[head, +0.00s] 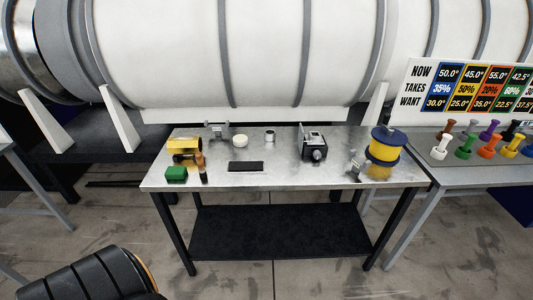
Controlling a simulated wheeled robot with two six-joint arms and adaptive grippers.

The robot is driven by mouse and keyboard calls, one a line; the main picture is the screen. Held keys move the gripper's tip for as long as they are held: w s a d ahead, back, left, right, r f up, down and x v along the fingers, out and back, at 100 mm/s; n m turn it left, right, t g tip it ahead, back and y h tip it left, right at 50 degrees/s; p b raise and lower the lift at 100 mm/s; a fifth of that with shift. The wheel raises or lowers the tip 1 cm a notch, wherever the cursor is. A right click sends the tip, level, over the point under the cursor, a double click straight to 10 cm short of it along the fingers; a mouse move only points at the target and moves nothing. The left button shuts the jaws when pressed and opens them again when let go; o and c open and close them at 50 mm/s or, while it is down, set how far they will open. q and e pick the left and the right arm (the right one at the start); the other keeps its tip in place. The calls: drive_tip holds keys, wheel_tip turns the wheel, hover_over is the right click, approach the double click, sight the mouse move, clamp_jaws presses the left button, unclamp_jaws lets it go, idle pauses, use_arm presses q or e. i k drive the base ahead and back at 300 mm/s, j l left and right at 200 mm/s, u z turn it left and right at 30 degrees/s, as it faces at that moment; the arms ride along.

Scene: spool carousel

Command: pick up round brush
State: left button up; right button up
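I cannot tell for sure which object is the round brush. On the metal workbench (280,175), a small upright item with an orange-brown top and dark lower part (201,166) stands at the left, beside a green block (176,174). A low, round, cream-coloured piece (240,141) lies near the back edge. Either is too small to identify. Neither gripper is in view. A black ribbed rounded part with an orange edge at the bottom left seems to be mine.
A yellow cylindrical thing (184,147), a black flat pad (245,166), a small metal cup (269,135), a boxy device (313,147) and a yellow-blue spool (387,145) are on the bench. The bench's front middle is clear. Coloured pegs (487,147) stand right.

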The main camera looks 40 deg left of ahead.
sight(199, 155)
drive_tip(key=j+z, duration=0.1)
drive_tip(key=j, duration=3.1)
drive_tip(key=i, duration=0.1)
